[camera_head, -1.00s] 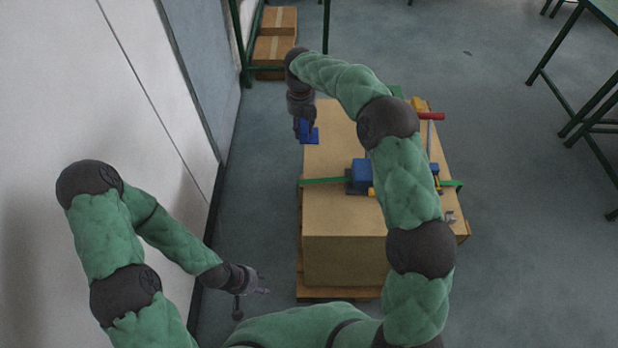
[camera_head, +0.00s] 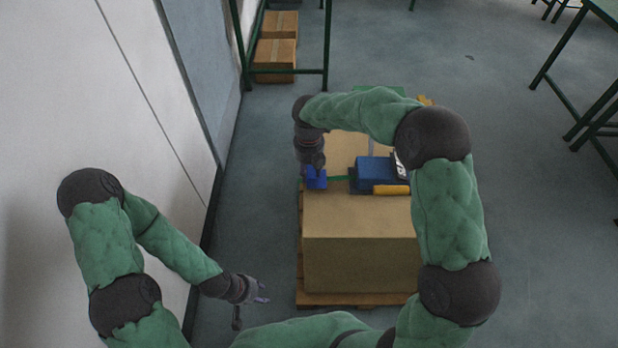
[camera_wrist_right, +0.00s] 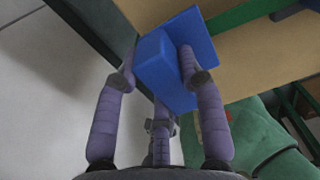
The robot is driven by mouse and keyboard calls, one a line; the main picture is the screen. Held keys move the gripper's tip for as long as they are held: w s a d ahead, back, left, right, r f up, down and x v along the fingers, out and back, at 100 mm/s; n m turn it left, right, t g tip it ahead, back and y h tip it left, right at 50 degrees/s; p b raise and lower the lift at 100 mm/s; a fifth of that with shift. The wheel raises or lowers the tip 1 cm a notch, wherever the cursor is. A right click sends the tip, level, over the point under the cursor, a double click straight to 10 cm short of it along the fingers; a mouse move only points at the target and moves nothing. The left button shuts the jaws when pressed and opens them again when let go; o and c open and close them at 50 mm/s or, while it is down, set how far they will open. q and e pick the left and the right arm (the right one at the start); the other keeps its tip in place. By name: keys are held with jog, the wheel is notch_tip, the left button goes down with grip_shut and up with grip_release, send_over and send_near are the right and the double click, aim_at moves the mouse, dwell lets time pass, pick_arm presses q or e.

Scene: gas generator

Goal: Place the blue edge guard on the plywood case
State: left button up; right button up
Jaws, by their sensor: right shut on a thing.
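The plywood case (camera_head: 360,258) stands on a wooden pallet in the middle of the head view. My right gripper (camera_head: 313,168) is at the case's left edge, shut on the blue edge guard (camera_head: 317,181). In the right wrist view the right gripper's fingers (camera_wrist_right: 158,78) grip the L-shaped blue edge guard (camera_wrist_right: 170,68). The guard is beside the green strap at the case's left edge; I cannot tell whether it touches the case. My left gripper (camera_head: 254,290) hangs empty at lower left, away from the case, with its fingers apart.
A green strap (camera_head: 340,178) crosses the case top, with a blue tool (camera_head: 376,172) with a yellow handle on it. The pallet (camera_head: 350,299) shows below. A white wall is at left, cardboard boxes (camera_head: 276,57) under a green-framed rack at the back.

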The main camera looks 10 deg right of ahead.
aim_at(309, 167)
notch_tip(309, 167, down, 3)
jog(key=shift+f+b, duration=0.15)
jog(key=shift+b, duration=0.85)
jog(key=o, duration=1.1)
jog(key=shift+o, duration=0.2)
notch_tip(309, 167, up, 12)
jog(key=p, duration=0.5)
jog(key=shift+p, duration=0.35)
